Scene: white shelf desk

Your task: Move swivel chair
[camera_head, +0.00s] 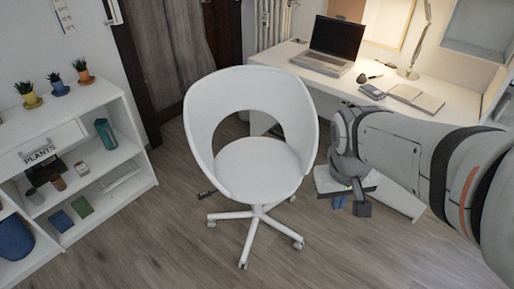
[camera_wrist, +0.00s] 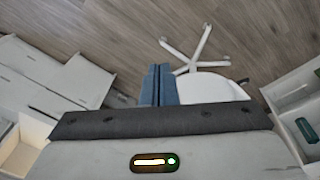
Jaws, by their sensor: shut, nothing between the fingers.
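The white swivel chair (camera_head: 258,168) stands upright on the wooden floor in the middle of the head view, in front of the desk. It has a rounded back with a wide opening and a star base on casters. My gripper (camera_head: 340,202) hangs to the right of the chair, apart from it, with its fingers pointing down. In the wrist view, the blue fingers of my gripper (camera_wrist: 159,68) are pressed together with nothing between them. Part of the chair seat (camera_wrist: 205,88) and its base show just right of the fingers there.
The white desk (camera_head: 445,88) at the back right holds a laptop (camera_head: 332,48), an open notebook (camera_head: 415,97) and a lamp. A white shelf (camera_head: 135,150) with plants and small items stands at left. The floor in front of the chair is clear.

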